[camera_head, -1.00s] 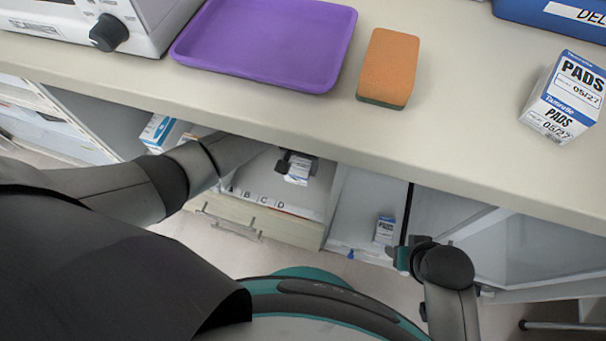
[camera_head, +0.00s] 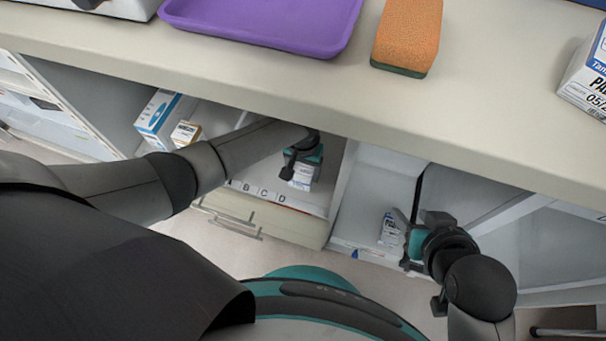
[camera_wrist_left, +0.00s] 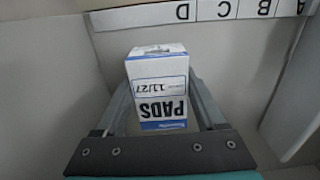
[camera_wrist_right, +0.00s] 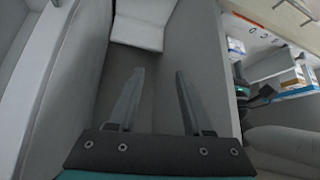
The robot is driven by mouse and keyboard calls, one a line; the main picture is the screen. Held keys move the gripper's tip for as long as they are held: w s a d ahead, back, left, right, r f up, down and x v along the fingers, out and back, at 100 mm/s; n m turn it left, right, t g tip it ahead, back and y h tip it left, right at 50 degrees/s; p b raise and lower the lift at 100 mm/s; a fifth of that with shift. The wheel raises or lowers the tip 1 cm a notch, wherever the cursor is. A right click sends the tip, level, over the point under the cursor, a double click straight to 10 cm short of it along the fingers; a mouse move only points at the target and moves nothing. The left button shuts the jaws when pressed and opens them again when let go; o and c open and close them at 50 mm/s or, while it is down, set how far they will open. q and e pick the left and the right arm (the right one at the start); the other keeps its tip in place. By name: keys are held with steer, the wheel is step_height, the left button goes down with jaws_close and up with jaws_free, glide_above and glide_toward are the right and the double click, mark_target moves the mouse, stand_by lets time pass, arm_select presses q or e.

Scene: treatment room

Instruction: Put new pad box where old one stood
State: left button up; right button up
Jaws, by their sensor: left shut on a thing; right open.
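My left gripper (camera_head: 302,160) is shut on a white and blue pad box (camera_head: 301,177), inside the shelf bay just behind the letter D of the label strip (camera_head: 255,191). In the left wrist view the box (camera_wrist_left: 158,85) sits between the fingers and reads PADS 11/27. I cannot tell whether it touches the shelf. Another pad box (camera_head: 597,75), marked 05/27, stands on the counter at the right edge.
The counter (camera_head: 300,95) overhangs the bays and holds a purple tray (camera_head: 265,22) and an orange sponge (camera_head: 407,38). More boxes (camera_head: 160,118) stand in the shelf to the left. A partition (camera_head: 343,190) separates the two bays.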

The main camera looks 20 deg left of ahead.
arm_select(q)
steer(key=shift+f+b, duration=0.35)
steer(key=shift+f, duration=0.5)
arm_select(e)
steer(key=shift+w+a+t+y, duration=0.35)
steer(key=shift+w+a+t, duration=0.2)
steer(key=shift+a, duration=0.2)
steer(key=shift+w+a+t+y, duration=0.35)
steer(key=shift+w+a+t, duration=0.1)
steer(key=shift+a+t, duration=0.25)
arm_select(q)
steer(key=shift+f+b, duration=0.2)
steer(key=shift+b, duration=0.1)
steer(key=o, duration=1.4)
arm_select(e)
steer(key=shift+a, duration=0.1)
